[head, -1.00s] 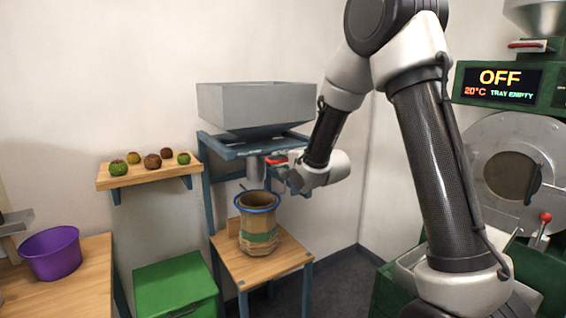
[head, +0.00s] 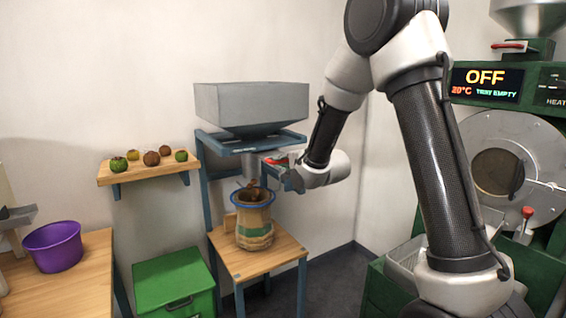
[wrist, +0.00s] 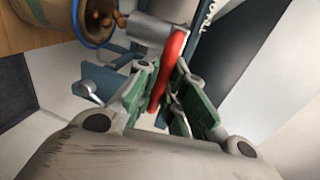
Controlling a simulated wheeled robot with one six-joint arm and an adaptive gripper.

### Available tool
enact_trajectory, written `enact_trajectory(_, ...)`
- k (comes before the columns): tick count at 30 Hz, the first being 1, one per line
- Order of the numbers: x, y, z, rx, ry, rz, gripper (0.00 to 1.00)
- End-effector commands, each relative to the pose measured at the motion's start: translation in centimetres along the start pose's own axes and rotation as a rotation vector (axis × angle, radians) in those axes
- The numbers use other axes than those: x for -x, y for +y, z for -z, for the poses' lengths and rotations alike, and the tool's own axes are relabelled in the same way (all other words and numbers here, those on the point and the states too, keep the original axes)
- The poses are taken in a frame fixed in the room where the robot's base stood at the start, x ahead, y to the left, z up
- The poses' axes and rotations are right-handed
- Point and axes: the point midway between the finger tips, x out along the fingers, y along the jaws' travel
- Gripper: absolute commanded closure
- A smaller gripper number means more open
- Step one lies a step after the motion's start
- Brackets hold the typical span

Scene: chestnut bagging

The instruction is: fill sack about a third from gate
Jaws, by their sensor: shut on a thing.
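The burlap sack (head: 254,228) with a blue rim ring stands upright on the small wooden stand, under the spout (head: 251,165) of the grey hopper (head: 250,108). Brown chestnuts (head: 254,192) show at the sack's mouth below the spout. In the wrist view several brown chestnuts (wrist: 107,18) show between the spout (wrist: 150,30) and the blue-rimmed sack mouth. My gripper (head: 286,174) is at the right of the spout, shut on the red gate handle (wrist: 173,60). The fill level inside the sack cannot be made out.
A green cabinet (head: 174,282) stands left of the stand. A purple bucket (head: 53,248) is on the left table. A wall shelf (head: 150,172) holds several chestnut burrs or fruits. The roaster (head: 500,160) at right reads OFF and tray empty.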

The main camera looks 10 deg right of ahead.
Motion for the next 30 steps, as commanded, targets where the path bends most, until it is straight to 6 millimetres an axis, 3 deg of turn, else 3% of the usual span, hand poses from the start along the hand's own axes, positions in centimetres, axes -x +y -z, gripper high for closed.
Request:
enact_trajectory(6,0.0,0.0,0.0,0.0,-0.001,0.0,1.0)
enact_trajectory(7,0.0,0.0,0.0,0.0,-0.001,0.0,0.87)
enact_trajectory(11,0.0,0.0,0.0,0.0,0.0,0.0,0.66)
enact_trajectory(22,0.6,-0.1,0.0,0.0,0.0,0.001,0.66)
enact_trajectory(30,5.1,-0.1,0.0,0.001,-0.001,0.002,0.66)
